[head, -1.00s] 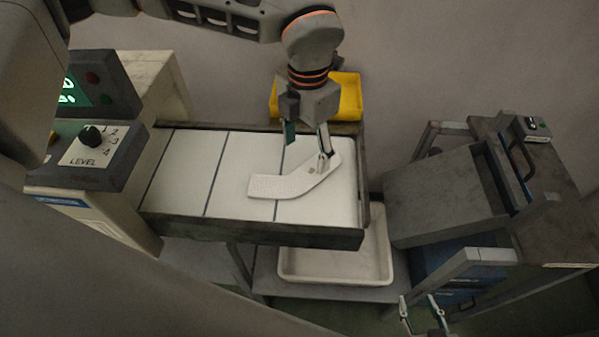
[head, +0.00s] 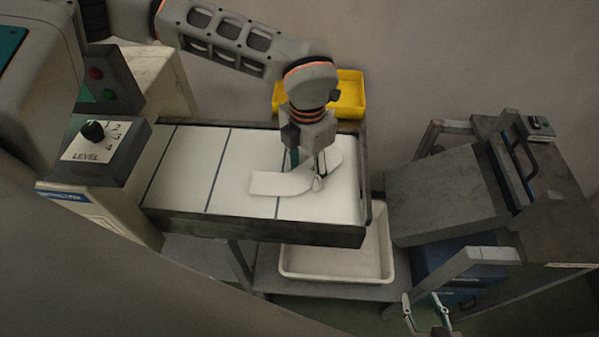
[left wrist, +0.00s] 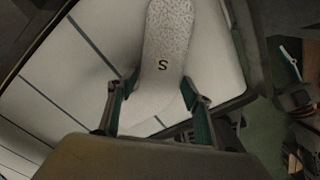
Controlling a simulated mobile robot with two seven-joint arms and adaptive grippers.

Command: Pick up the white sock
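The white sock (head: 278,184) lies flat and bent on the white belt (head: 233,172), towards its right end. In the left wrist view the sock (left wrist: 167,35) has a speckled end and a dark letter S. My left gripper (head: 305,171) is low over the sock's bend, pointing down. The sock's part nearest the palm is hidden. My right gripper (head: 427,311) is open and empty at the bottom edge of the head view.
A control box with a LEVEL dial (head: 94,131) stands at the belt's left. A yellow bin (head: 350,92) is behind it, a white tray (head: 337,275) below its front edge. A grey press-like machine (head: 447,197) stands to the right.

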